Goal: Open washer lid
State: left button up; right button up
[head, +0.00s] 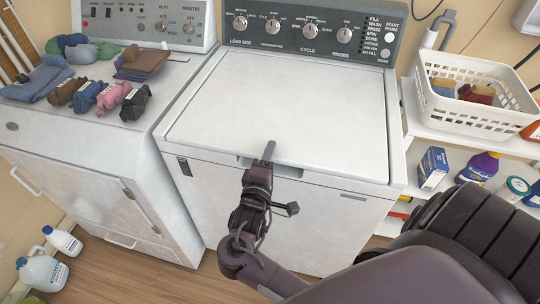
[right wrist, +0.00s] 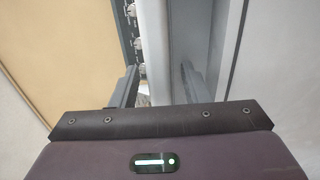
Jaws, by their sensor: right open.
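The washer (head: 290,200) stands in the middle of the head view. Its white lid (head: 285,100) lies flat and shut. A dark handle recess (head: 288,171) shows at the lid's front edge. My right gripper (head: 268,152) is at this front edge, at the left part of the recess, with one finger showing above the lid. In the right wrist view the right gripper (right wrist: 160,88) is open, with its fingers on either side of the pale lid edge (right wrist: 157,45). I cannot tell whether they touch it. My left gripper is not in view.
A dryer (head: 100,160) stands at left with folded clothes (head: 40,80) and several rolled socks (head: 108,97) on top. A shelf at right holds a white basket (head: 480,105), a blue box (head: 432,168) and a purple bottle (head: 477,168). The washer's control panel (head: 310,28) rises behind the lid.

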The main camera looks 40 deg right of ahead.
grip_shut()
dwell(0.3)
